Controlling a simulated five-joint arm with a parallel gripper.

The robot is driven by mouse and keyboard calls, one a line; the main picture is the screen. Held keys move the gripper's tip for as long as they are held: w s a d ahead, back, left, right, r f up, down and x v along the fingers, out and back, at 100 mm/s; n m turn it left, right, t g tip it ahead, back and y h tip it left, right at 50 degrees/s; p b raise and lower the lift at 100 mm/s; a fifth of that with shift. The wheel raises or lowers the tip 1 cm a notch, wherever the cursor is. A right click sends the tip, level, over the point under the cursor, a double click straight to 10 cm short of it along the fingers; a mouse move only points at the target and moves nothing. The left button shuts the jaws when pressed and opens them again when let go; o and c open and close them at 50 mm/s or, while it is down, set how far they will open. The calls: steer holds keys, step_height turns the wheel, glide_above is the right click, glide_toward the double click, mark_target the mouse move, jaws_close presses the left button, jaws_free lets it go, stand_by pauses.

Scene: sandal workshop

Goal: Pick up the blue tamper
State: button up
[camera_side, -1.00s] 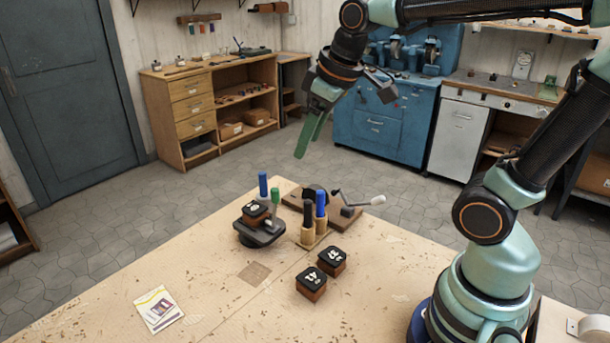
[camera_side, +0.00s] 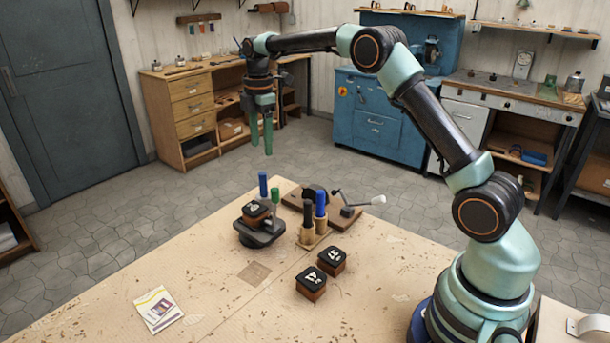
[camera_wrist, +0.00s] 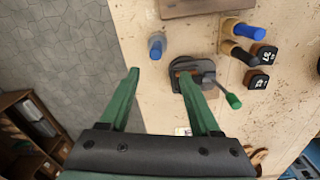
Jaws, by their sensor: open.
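Two blue-handled tools show, and I cannot tell by label which is the tamper. One blue tool (camera_side: 263,185) stands upright alone near the table's back corner; in the wrist view this blue tool (camera_wrist: 157,45) lies just beyond the gap between the fingertips. The other blue handle (camera_side: 320,203) stands in a wooden holder (camera_side: 318,238) beside a black handle (camera_side: 308,214); it also shows in the wrist view (camera_wrist: 250,32). My gripper (camera_side: 261,147) is open and empty, pointing down, high above the lone blue tool. Its green fingers (camera_wrist: 158,74) frame empty space.
A dark press-like stand (camera_side: 258,236) holding a brown block sits close to the lone blue tool, with a green handle (camera_side: 275,196) beside it. A lever device (camera_side: 348,210) is to the right. Two dark-topped blocks (camera_side: 312,281) and a leaflet (camera_side: 158,309) lie nearer.

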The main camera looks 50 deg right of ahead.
mark_target(264, 195)
steer(key=shift+w+d+f+n, duration=0.15)
steer(key=shift+w+f+n, duration=0.05)
steer(key=shift+f, duration=0.3)
steer(key=shift+w+d+f+n, duration=0.15)
steer(key=shift+f+n, duration=0.05)
steer(key=shift+f, duration=0.6)
step_height(264, 195, down, 12)
steer(key=shift+w+a+r, duration=0.15)
steer(key=shift+r, duration=0.1)
jaws_close()
